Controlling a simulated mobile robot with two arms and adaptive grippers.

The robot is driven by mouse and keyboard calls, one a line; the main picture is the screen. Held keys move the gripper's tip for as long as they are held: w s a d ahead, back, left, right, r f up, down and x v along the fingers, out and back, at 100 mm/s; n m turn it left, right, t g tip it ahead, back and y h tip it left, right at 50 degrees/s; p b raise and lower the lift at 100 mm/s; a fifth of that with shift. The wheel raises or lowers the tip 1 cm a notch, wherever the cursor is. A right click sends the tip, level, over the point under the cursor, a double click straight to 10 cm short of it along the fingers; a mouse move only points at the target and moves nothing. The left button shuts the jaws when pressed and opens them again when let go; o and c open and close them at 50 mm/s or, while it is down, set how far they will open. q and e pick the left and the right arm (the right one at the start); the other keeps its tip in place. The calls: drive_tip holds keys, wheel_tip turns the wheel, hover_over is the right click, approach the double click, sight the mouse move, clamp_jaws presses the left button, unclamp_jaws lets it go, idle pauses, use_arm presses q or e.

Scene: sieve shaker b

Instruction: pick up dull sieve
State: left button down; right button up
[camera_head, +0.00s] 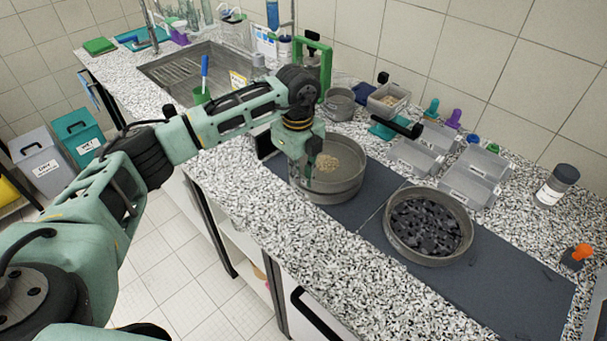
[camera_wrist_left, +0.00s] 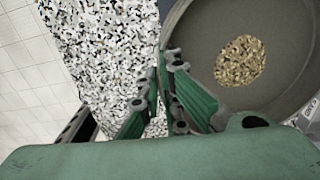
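A round grey metal sieve (camera_head: 345,188) with a small heap of tan grains stands over the dark mat, beneath my left gripper. It fills the upper right of the left wrist view (camera_wrist_left: 205,30). My left gripper (camera_head: 302,180) points down at its left rim. In the left wrist view, the gripper's fingers (camera_wrist_left: 163,68) straddle the sieve wall, one inside and one outside, and close in on it near the tips. A second round sieve or pan (camera_head: 462,253), holding dark lumps, stands to the right. My right gripper is not in view.
A dark mat (camera_head: 530,303) lies on the speckled counter (camera_head: 350,300). Clear boxes (camera_head: 470,182), a black-handled item (camera_head: 400,127) and a small grey pot (camera_head: 340,104) stand behind. A jar (camera_head: 557,186) is at the right. The counter's front edge is close.

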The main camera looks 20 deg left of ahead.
use_arm(q)
wheel_tip(320, 180, up, 3)
drive_tip(key=shift+w+f+b, duration=0.1)
drive_tip(key=shift+f+b, duration=0.1)
drive_tip(key=shift+b, duration=0.45)
drive_tip(key=s+d+r+b, duration=0.3)
drive_tip(key=d+r, duration=0.4)
drive_tip(key=d, duration=0.4)
drive_tip(key=w+a+p, duration=0.1)
drive_tip(key=a+p, duration=0.2)
drive_tip(key=p, duration=0.1)
drive_tip(key=a+f+p, duration=0.1)
drive_tip(key=a+p, duration=0.3)
drive_tip(key=p, duration=0.1)
drive_tip(key=w+a+p, duration=0.1)
drive_tip(key=a+p, duration=0.2)
drive_tip(key=p, duration=0.2)
drive_tip(key=shift+w+a+f, duration=0.15)
drive_tip(key=shift+w+a, duration=0.1)
drive_tip(key=shift+w, duration=0.1)
drive_tip(key=shift+a+f, duration=0.15)
drive_tip(key=shift+a, duration=0.05)
drive_tip(key=shift+a+f, duration=0.1)
drive_tip(key=shift+f, duration=0.15)
drive_tip(key=shift+f+b, duration=1.8)
drive_tip(key=shift+f, duration=0.6)
drive_tip(key=shift+r, duration=0.1)
